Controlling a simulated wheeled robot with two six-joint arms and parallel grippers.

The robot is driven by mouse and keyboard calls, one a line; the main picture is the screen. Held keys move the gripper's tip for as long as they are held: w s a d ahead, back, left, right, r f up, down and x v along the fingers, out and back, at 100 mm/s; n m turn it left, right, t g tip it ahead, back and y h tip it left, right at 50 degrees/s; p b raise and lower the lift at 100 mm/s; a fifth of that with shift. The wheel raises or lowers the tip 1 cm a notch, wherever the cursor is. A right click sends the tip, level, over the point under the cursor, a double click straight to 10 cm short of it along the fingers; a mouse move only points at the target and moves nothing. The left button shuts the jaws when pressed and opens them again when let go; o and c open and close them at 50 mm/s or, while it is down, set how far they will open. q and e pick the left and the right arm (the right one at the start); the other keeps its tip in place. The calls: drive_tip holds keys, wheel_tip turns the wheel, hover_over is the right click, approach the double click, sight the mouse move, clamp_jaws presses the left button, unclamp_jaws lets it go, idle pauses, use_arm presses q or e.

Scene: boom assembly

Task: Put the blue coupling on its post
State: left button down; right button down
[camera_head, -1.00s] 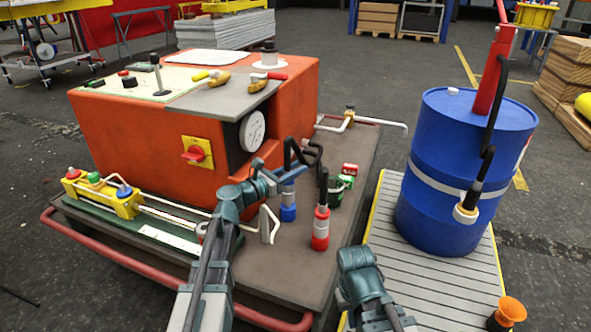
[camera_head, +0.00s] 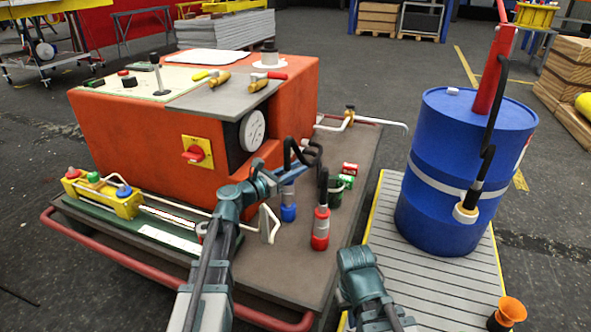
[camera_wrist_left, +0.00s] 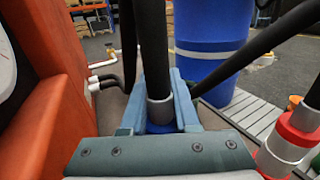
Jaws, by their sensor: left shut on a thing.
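The blue coupling (camera_head: 288,212) has a silver collar above a blue base and a black hose coming out of its top. It is upright over the right part of the grey cart top. My left gripper (camera_head: 283,178) is shut on it at the collar. In the left wrist view, blue fingers flank the silver collar (camera_wrist_left: 160,110), with a little blue (camera_wrist_left: 160,128) showing below. The fingers hide the coupling's lower end, so I cannot tell whether it sits on a post. My right gripper (camera_head: 358,262) is low in front of the cart; its fingers are hidden.
A red coupling (camera_head: 320,230) with a black hose stands to the right, and a green one (camera_head: 338,190) behind. A bent white pipe (camera_head: 268,225) is close by on the left. A yellow block (camera_head: 103,193) with coloured caps is at far left. A blue drum (camera_head: 455,170) stands right.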

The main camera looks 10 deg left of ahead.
use_arm(q)
drive_tip(key=shift+f+b, duration=0.65)
drive_tip(key=shift+f, duration=0.05)
drive_tip(key=c, duration=0.9)
unclamp_jaws()
drive_tip(key=shift+v, duration=5.5)
